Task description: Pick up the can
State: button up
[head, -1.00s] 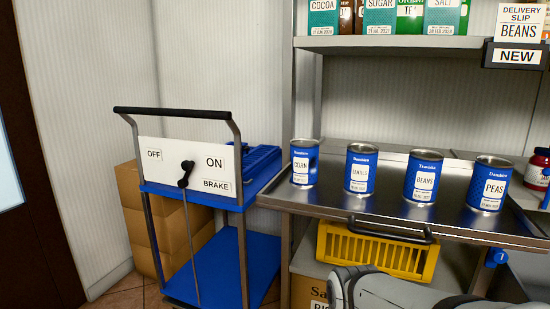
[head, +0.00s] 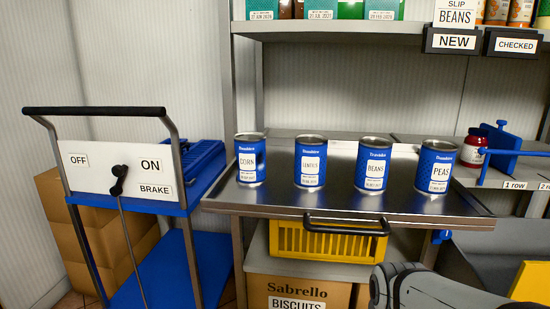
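Several blue cans stand upright in a row on a pulled-out steel shelf (head: 285,205). From left to right they are a corn can (head: 250,160), a lentils can (head: 310,163), a beans can (head: 373,164) and a peas can (head: 437,167). There are gaps between them. A delivery slip (head: 457,14) on the upper shelf reads "BEANS". A grey part of my arm shows at the bottom right, below the peas can. My gripper is not in view.
A blue trolley (head: 196,252) with a brake lever panel stands at the left. A yellow crate (head: 320,242) and a biscuits box (head: 295,291) sit under the steel shelf. The upper shelf (head: 340,27) overhangs behind.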

aim_at(249, 147)
jog(key=z, duration=0.1)
jog(key=k, duration=1.35)
jog(key=u, duration=0.45)
jog(key=i, duration=1)
jog(key=u, duration=0.05)
